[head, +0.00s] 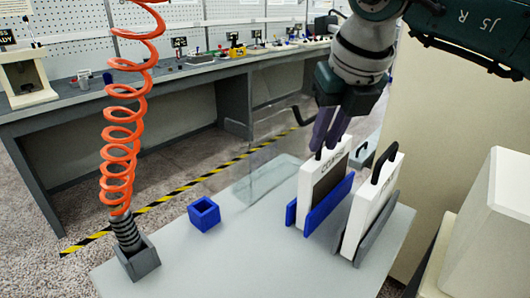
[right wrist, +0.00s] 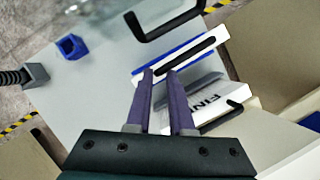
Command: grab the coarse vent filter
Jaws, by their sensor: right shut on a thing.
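The coarse vent filter (head: 327,180) is a white panel with a dark face and lettering along its top. It stands upright in a blue holder (head: 328,206) on the grey table. My right gripper (head: 328,148) comes down from above and is shut on the black handle at the filter's top. In the right wrist view the purple fingertips (right wrist: 160,73) are at one end of that handle (right wrist: 192,52). The fingers partly hide the handle. My left gripper is out of view.
A second white filter (head: 371,208), lettered FINE in the right wrist view (right wrist: 208,92), stands close by in a grey holder. A blue open box (head: 204,214) and an orange coiled hose (head: 118,150) in a grey socket are left. A bench (head: 150,97) runs behind.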

